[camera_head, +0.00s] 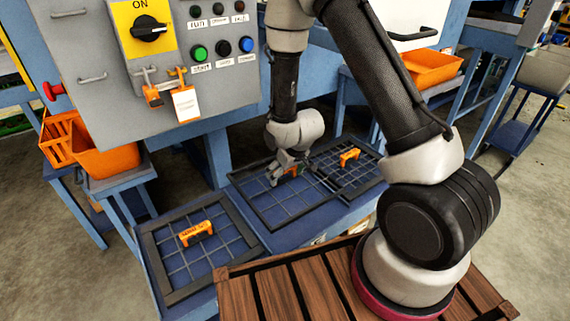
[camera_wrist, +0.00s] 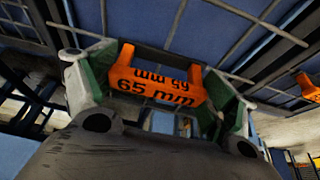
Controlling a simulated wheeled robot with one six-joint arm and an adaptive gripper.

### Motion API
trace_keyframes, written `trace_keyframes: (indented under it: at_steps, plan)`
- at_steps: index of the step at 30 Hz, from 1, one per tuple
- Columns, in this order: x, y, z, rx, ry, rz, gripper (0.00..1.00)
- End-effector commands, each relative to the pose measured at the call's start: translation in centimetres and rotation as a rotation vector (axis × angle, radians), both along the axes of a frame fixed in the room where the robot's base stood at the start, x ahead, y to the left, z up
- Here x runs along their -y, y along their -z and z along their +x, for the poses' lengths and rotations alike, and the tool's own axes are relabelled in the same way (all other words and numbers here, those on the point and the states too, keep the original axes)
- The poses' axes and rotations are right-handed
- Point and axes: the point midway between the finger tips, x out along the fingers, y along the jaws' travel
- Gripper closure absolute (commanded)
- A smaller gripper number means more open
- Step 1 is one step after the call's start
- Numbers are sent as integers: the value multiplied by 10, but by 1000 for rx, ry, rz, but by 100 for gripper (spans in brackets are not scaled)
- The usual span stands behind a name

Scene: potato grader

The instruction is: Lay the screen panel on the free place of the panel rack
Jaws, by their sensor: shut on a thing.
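The screen panel (camera_head: 290,212), a dark frame with a wire grid, is at the middle of the blue panel rack (camera_head: 318,224). My gripper (camera_head: 287,178) is shut on its orange handle, mostly hidden by the fingers in the head view. In the wrist view the handle (camera_wrist: 155,84), marked "65 mm", sits between the green finger pads of my gripper (camera_wrist: 158,95). The panel looks level and very close to the rack; I cannot tell whether it touches. Other panels lie at its left (camera_head: 168,268) and right (camera_head: 372,180), each with an orange handle.
A grey control box (camera_head: 230,90) with a yellow switch and an orange lock tag hangs behind and left. Orange bins stand at the left (camera_head: 105,165) and back right (camera_head: 432,68). A brown slatted deck (camera_head: 290,285) lies in front of the rack.

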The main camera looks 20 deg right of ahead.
Motion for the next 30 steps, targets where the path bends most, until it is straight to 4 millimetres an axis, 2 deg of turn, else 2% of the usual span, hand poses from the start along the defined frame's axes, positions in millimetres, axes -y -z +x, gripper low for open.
trace_keyframes:
  at_steps: [9,15,30]
  plan:
    - [0,39,0,-2,0,-1,61]
    - [0,54,0,0,0,0,61]
    - [0,61,0,2,0,1,61]
